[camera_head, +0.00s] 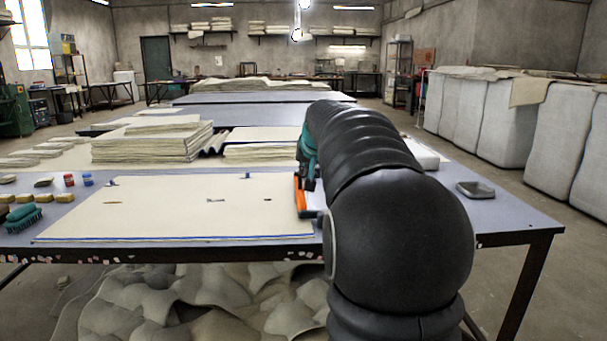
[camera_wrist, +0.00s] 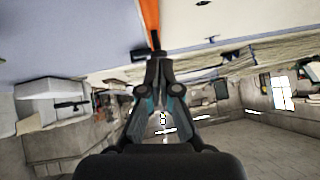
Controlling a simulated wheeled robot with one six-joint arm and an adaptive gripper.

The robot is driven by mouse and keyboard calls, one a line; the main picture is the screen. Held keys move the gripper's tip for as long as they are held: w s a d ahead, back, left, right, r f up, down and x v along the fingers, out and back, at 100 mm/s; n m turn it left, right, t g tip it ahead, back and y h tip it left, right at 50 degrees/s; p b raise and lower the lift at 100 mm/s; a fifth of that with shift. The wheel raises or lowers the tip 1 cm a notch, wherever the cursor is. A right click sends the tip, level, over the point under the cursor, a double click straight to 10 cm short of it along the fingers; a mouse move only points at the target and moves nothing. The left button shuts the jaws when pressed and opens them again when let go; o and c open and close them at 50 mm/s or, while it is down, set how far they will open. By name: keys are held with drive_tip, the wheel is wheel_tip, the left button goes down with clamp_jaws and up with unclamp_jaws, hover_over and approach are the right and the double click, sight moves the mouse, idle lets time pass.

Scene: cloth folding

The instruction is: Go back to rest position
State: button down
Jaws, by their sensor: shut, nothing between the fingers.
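My gripper (camera_wrist: 160,62) shows in the wrist view with its two fingers brought together at the tips and nothing between them. Its tips appear close to the tabletop edge and an orange strip (camera_wrist: 151,18). In the head view my black arm hides most of the gripper; only teal and dark parts show at the arm's left side. A flat cream cloth (camera_head: 165,208) lies spread on the table to the left of my arm, with a few small dark marks on it. The orange strip also shows at the cloth's right side (camera_head: 300,198).
The grey-blue table (camera_head: 510,215) has a grey tray (camera_head: 475,189) at its right. Folded cloth stacks (camera_head: 150,145) stand behind the flat cloth. A teal brush (camera_head: 22,217) and several small blocks lie at the left. Covered bales (camera_head: 510,120) line the right side.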

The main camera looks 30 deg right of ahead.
drive_tip(key=shift+r, duration=0.1)
idle(0.4)
drive_tip(key=s+a+f+n+g+y, duration=0.1)
drive_tip(key=s+a+f+n, duration=0.15)
drive_tip(key=s+a, duration=0.65)
drive_tip(key=s+a+f+n+y, duration=0.1)
drive_tip(key=s+a+f, duration=0.2)
drive_tip(key=s+a, duration=0.55)
drive_tip(key=s+a+f+n+g, duration=0.1)
drive_tip(key=s+a+f, duration=0.4)
drive_tip(key=s, duration=0.3)
drive_tip(key=s+a+f+n+g, duration=0.1)
drive_tip(key=s+a+f, duration=0.3)
drive_tip(key=s+f, duration=0.2)
drive_tip(key=shift+s+a+f+n+y, duration=0.2)
drive_tip(key=shift+s+a+n+y, duration=0.2)
drive_tip(key=shift+s, duration=0.8)
